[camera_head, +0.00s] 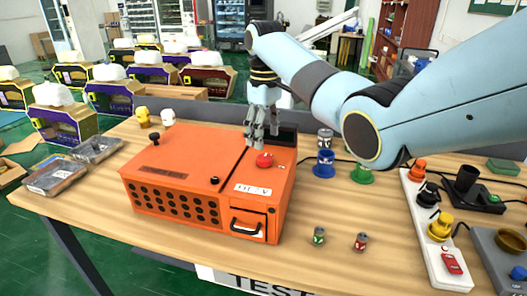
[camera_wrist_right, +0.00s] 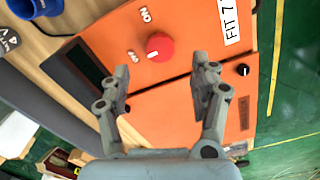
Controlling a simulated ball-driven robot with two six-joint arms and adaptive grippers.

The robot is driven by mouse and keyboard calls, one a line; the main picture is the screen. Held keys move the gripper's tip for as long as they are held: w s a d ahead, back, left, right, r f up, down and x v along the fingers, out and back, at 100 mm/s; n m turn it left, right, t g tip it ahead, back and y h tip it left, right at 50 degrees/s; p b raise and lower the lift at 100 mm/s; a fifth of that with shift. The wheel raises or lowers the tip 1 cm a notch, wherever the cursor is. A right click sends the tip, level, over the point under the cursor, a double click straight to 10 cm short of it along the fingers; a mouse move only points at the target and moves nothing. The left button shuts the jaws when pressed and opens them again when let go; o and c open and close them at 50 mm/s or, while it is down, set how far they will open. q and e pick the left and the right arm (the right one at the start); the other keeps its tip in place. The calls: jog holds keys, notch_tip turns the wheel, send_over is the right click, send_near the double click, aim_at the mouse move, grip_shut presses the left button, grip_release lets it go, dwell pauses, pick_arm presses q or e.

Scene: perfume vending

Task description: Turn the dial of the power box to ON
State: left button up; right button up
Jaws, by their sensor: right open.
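The orange power box (camera_head: 215,185) stands on the wooden table in the head view. Its red round dial (camera_head: 264,160) is on the top face, and it also shows in the right wrist view (camera_wrist_right: 160,46). Small white markings sit beside the dial; "ON" is printed at the top of the wrist view, and the other marking is hard to read. My right gripper (camera_head: 261,140) is open and points down just above and behind the dial. In the wrist view its fingertips (camera_wrist_right: 163,75) are spread apart, with the dial beyond them, and nothing is between them. My left gripper is out of view.
Blue (camera_head: 324,163) and green (camera_head: 362,174) spools stand right of the box. Two small cans (camera_head: 319,236) are in front. A white power strip (camera_head: 433,230) with coloured plugs lies at right. Flat packages (camera_head: 55,176) lie at the left. The table's front left is clear.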

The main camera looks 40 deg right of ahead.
aim_at(264, 157)
notch_tip(264, 157, down, 5)
jog(key=shift+r, duration=0.1)
jog(key=shift+f, duration=0.75)
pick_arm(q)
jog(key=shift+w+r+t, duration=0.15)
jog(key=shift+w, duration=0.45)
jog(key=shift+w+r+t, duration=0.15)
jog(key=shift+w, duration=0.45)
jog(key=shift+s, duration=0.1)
pick_arm(e)
jog(key=c, duration=1.2)
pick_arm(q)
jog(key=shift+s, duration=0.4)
